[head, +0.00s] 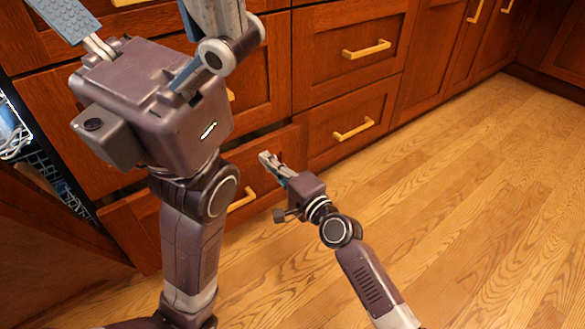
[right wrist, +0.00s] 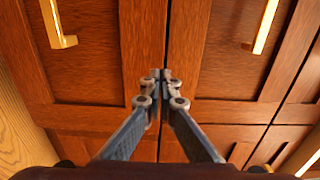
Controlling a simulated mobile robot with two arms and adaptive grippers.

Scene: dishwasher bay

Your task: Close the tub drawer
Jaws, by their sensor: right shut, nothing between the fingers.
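The low drawer front (head: 275,158) in the head view appears to be the tub drawer. It seems to stand slightly out, with a dark gap along its top edge. Its brass handle (head: 243,200) shows partly behind my left arm. My right gripper (head: 266,160) is shut and empty in front of this drawer's right end. In the right wrist view the shut fingertips (right wrist: 160,74) overlap a seam between two wooden fronts. I cannot tell if they touch. My left gripper (head: 142,14) is spread open higher up, its fingertips partly out of frame, and it hides much of the upper fronts.
Closed drawers with brass handles, one at the lower right (head: 353,129), continue to the right. At the left edge a wire rack (head: 20,138) shows inside an opening. A wooden panel (head: 55,240) stands at the lower left. The wooden floor (head: 470,190) at the right is clear.

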